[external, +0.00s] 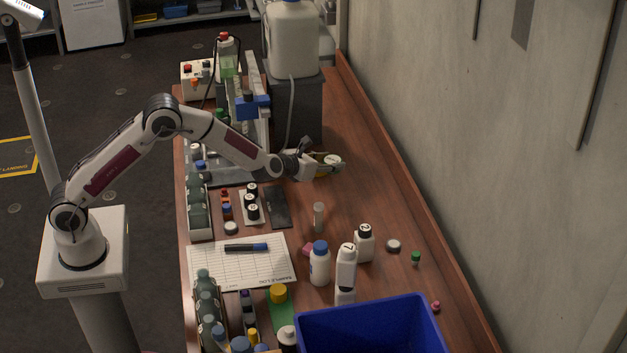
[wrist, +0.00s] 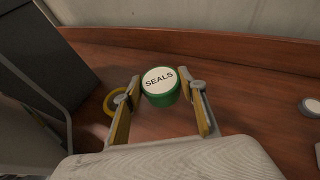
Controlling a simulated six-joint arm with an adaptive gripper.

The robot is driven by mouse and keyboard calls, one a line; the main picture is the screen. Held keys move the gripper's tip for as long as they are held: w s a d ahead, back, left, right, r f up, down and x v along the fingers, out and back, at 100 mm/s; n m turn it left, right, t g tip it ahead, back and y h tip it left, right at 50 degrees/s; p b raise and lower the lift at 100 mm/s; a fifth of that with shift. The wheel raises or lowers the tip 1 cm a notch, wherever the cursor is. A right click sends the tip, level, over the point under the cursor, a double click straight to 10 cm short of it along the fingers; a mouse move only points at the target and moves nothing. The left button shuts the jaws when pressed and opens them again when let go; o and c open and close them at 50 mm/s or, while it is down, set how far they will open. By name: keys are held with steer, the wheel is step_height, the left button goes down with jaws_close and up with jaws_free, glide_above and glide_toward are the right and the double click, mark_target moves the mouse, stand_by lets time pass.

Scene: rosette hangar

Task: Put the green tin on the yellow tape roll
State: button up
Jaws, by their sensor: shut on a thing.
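The green tin (wrist: 160,87) has a white lid label reading SEALS. In the wrist view it sits between the two fingers of my gripper (wrist: 164,100), which is shut on it. The yellow tape roll (wrist: 109,103) is a ring lying on the table, left of the tin and partly hidden behind the left finger. The tin is beside the roll in this view, not over it. In the external view my gripper (external: 325,168) is at the far part of the table, and the tin and roll are too small there to tell apart well.
A large white jug (external: 292,40) stands on a dark grey box (external: 295,105) left of and behind my gripper. The wooden table (external: 365,190) is mostly clear to the right. White bottles (external: 346,268) and a blue bin (external: 375,325) are nearer the front.

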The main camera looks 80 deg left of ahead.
steer(key=s+a+r+n+g+y, duration=0.2)
steer(key=s+a+n+g+y, duration=0.1)
steer(key=a, duration=0.7)
steer(key=shift+s+a+r+n+y, duration=0.35)
steer(key=shift+s+a+n+y, duration=0.05)
steer(key=shift+s+n, duration=0.3)
step_height(320, 180, down, 6)
steer(key=shift+f, duration=0.15)
steer(key=shift+f, duration=1.9)
steer(key=shift+f, duration=0.1)
